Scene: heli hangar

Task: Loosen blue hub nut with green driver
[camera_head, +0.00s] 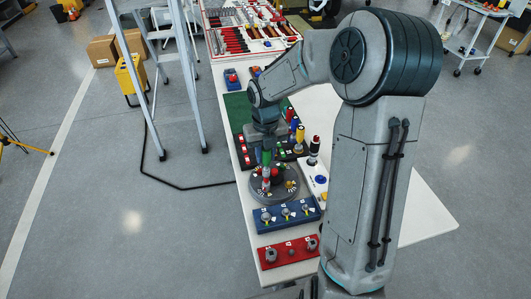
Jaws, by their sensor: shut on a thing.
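My gripper (266,146) points down over the table and is shut on the green driver (266,158). The driver stands roughly upright, with its lower end at the left part of the round grey hub (287,198). Small coloured nuts sit on the hub, with red and yellow ones showing. I cannot pick out the blue hub nut; it may be hidden by the driver or too small to see. Whether the driver's tip touches a nut is not clear.
A dark rack (243,152) with yellow, blue and red-handled drivers stands behind the hub. A blue block (268,225) and a red block (267,265) with knobs lie in front. A blue round piece (320,179) lies to the right. A stepladder (180,70) stands left.

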